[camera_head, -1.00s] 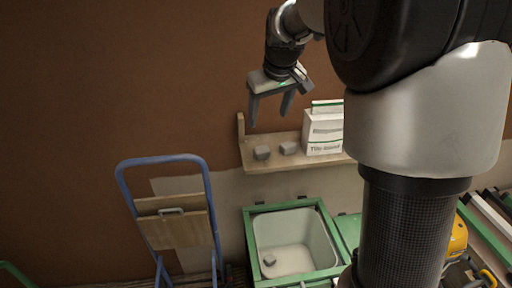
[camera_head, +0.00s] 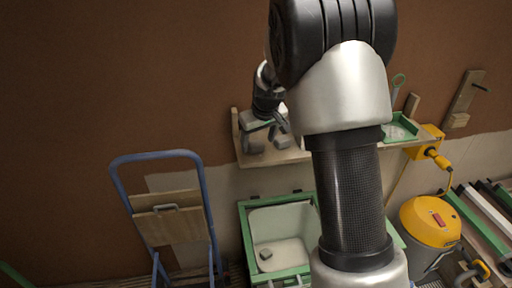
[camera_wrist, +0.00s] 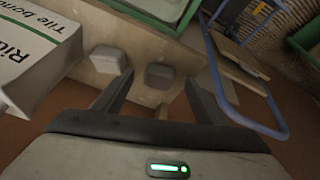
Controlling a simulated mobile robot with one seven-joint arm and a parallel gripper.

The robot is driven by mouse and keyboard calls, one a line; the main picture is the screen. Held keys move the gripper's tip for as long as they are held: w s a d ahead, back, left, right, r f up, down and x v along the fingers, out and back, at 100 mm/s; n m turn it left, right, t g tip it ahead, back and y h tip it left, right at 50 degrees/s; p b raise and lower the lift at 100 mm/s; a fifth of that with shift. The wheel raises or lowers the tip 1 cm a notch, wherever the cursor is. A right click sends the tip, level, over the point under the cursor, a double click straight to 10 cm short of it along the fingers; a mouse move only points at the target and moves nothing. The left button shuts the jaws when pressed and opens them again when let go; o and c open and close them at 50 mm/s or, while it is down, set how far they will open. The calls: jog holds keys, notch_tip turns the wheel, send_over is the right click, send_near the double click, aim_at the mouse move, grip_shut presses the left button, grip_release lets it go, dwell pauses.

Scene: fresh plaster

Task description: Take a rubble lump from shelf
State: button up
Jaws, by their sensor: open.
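Two grey rubble lumps lie on the wooden shelf (camera_head: 293,157). In the wrist view one lump (camera_wrist: 160,76) shows between my fingertips, and the other lump (camera_wrist: 108,59) lies just outside the left finger. My gripper (camera_head: 267,142) is open and low at the shelf's left part; its spread fingers also show in the wrist view (camera_wrist: 159,79). I cannot tell whether the fingers reach down beside the nearer lump or are still above it. In the head view my gripper and arm largely hide the lumps.
A white box of tile bond (camera_wrist: 35,55) stands on the shelf close beside the lumps. Below is a green-framed tub (camera_head: 246,222) with a small grey lump (camera_head: 265,254) inside. A blue hand truck (camera_head: 205,200) stands left. A yellow-lidded bucket (camera_head: 430,222) is at right.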

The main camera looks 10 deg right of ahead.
jog(key=shift+x, duration=1.1)
